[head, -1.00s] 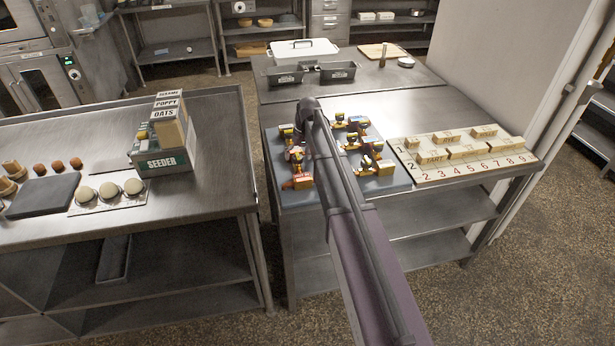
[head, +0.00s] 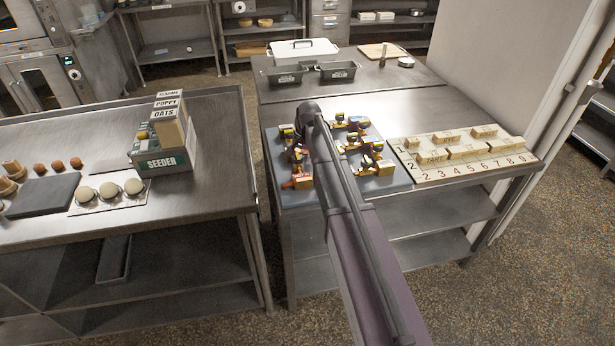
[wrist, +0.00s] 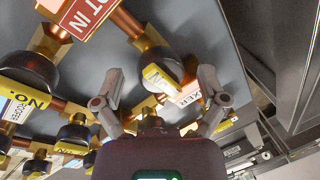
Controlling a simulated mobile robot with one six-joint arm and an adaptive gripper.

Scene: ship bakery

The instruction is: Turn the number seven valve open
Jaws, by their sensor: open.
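A grey board (head: 398,180) on the right-hand steel table carries several brass and copper valves with dark round bodies, yellow tags and handles. In the wrist view my gripper (wrist: 160,92) is open. A valve with a yellow handle (wrist: 160,80) lies between and beyond its two fingers; I cannot tell whether they touch it. A pale tag ending in "XER" (wrist: 190,94) is beside it. Another valve (wrist: 30,68) at the left has a yellow tag reading "NO.", its number unreadable. A red tag reading "HOT IN" (wrist: 82,14) is at the top. I cannot tell which valve is number seven. My arm hides part of the board in the head view.
A numbered board (head: 470,174) with wooden blocks stands right of the valves. Loaf tins (head: 337,72) and a white lidded dish (head: 303,50) are behind. A left table holds a seeder box (head: 166,158) and dough balls (head: 110,190). A gap separates the tables.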

